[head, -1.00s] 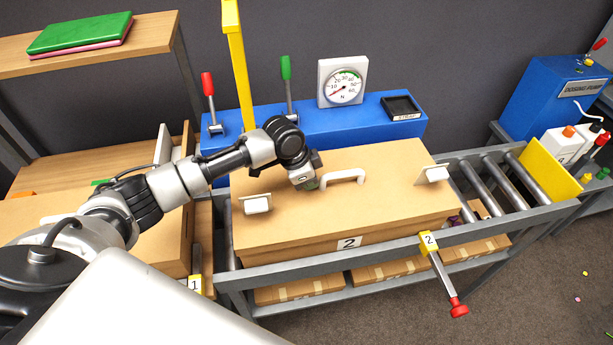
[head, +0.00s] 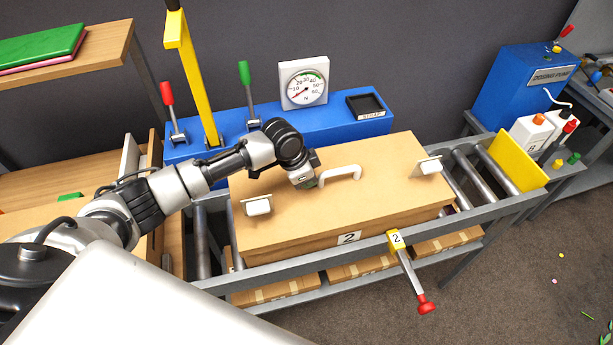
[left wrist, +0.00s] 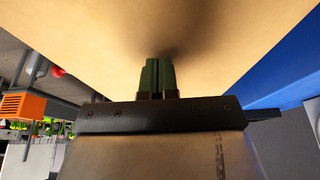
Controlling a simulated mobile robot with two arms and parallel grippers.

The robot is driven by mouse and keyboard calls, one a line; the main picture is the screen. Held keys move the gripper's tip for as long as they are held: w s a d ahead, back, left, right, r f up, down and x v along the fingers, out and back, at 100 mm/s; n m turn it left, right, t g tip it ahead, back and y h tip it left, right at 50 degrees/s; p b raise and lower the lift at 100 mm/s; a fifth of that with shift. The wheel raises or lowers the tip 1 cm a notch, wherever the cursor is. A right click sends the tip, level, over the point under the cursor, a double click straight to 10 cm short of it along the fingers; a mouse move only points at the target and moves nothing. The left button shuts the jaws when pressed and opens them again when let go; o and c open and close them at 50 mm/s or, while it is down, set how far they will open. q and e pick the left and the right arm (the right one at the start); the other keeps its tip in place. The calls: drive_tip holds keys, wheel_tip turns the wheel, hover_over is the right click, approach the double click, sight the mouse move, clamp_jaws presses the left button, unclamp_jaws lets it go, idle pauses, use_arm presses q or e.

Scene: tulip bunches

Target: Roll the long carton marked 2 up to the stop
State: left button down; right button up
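The long carton (head: 330,215) marked 2 lies on the roller conveyor (head: 470,178), with a white handle (head: 341,176) on its top. The yellow stop plate (head: 517,163) stands at the conveyor's right end. Bare rollers show between carton and stop, so they are apart. My left gripper (head: 308,184) is at the carton's top, just left of the handle. In the left wrist view its green fingers (left wrist: 158,76) are together with nothing seen between them, pointing at the cardboard (left wrist: 150,25). Whether they touch it is unclear. My right gripper is not in view.
A lever with a yellow tag 2 and red knob (head: 426,304) sticks out at the conveyor's front. Behind stands a blue bench (head: 225,147) with a dial gauge (head: 304,83) and red and green levers. More cartons (head: 362,267) lie on the shelf below.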

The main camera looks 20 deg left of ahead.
sight(352, 166)
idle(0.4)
use_arm(q)
drive_tip(key=shift+w+d+b, duration=0.3)
drive_tip(key=shift+w+d, duration=0.6)
drive_tip(key=shift+d, duration=0.25)
drive_tip(key=shift+w+d, duration=0.6)
drive_tip(key=shift+d, duration=0.2)
drive_tip(key=shift+w+d+b, duration=0.75)
drive_tip(key=shift+w+d, duration=0.4)
drive_tip(key=shift+d, duration=0.25)
drive_tip(key=shift+w+d+b, duration=0.75)
drive_tip(key=shift+w+d, duration=0.35)
drive_tip(key=shift+d, duration=0.3)
